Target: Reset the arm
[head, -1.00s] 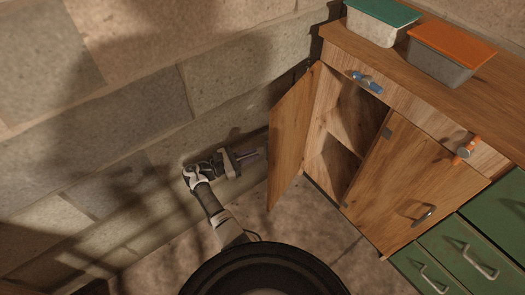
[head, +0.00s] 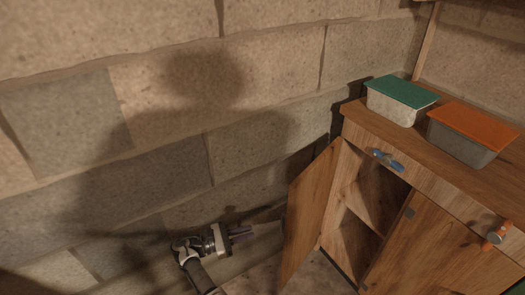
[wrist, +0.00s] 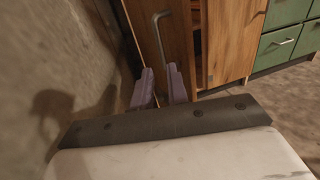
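My gripper (head: 243,233) is in front of the stone wall, low in the head view, to the left of the open cabinet door (head: 308,212). In the wrist view its two purple fingers (wrist: 160,80) stand apart with a gap between them and nothing held. The open door's outer face shows beyond the fingertips, with a bent metal handle (wrist: 163,38). The handle lines up behind the gap, and the fingers look short of it.
The wooden cabinet (head: 430,249) has an open left compartment and a shut right door. A green-lidded box (head: 395,106) and an orange-lidded box (head: 467,146) stand on top. Blue (head: 386,160) and orange (head: 497,236) handles are on its upper front. The wall is close at left.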

